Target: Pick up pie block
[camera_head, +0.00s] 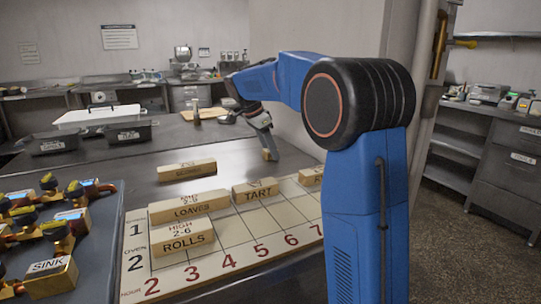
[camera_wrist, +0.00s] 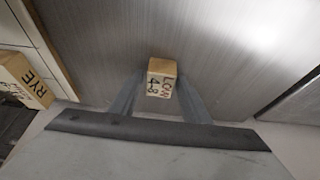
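A small wooden block (camera_head: 270,154) is at the tip of my gripper (camera_head: 264,140), on or just above the dark metal counter. In the wrist view this block (camera_wrist: 162,78) sits between my gripper's two fingers (camera_wrist: 162,92). Its near face has dark lettering that seems to read "LOW 4-8"; no pie label is legible. The fingers lie close along both its sides, but I cannot tell whether they press on it. Another long wooden block (camera_head: 187,170) lies on the counter behind the number board; its label is too small to read.
The white number board (camera_head: 240,236) carries blocks marked LOAVES (camera_head: 189,206), ROLLS (camera_head: 182,238) and TART (camera_head: 255,191). A block marked RYE (camera_wrist: 28,82) shows at the wrist view's left. A tray of brass valves (camera_head: 98,236) stands front left. Dark bins (camera_head: 46,143) stand behind.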

